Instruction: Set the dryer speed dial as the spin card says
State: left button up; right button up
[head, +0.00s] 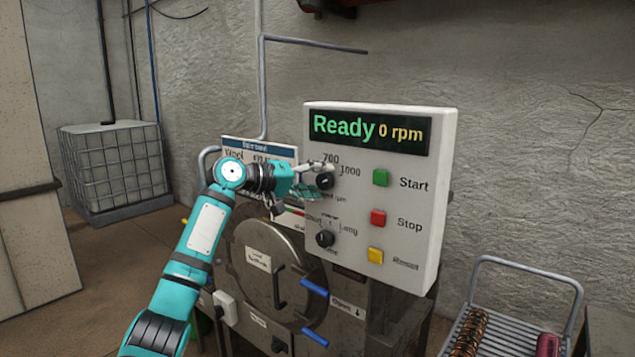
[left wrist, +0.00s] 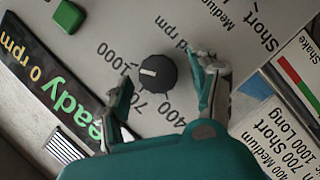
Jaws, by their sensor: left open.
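The dryer speed dial (head: 325,181) is a black knob on the white control panel (head: 420,180). In the left wrist view the dial (left wrist: 158,74) shows a white mark pointing towards the 1000 label; 700 and 400 are printed beside it. My left gripper (head: 318,180) is open at the dial. In the left wrist view its fingers (left wrist: 164,76) stand on either side of the dial; contact is not clear. The spin card (head: 234,153) is partly hidden behind my left arm; Wool is readable on it. The display (head: 370,130) reads Ready 0 rpm.
A second black knob (head: 325,239) sits below the dial. Green Start (head: 380,178), red Stop (head: 378,218) and yellow (head: 375,256) buttons are to the right. A round metal door (head: 262,285) with blue handles is below. A cart (head: 500,330) stands lower right.

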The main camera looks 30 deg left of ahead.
pick_arm(q)
jog(key=v, duration=1.2)
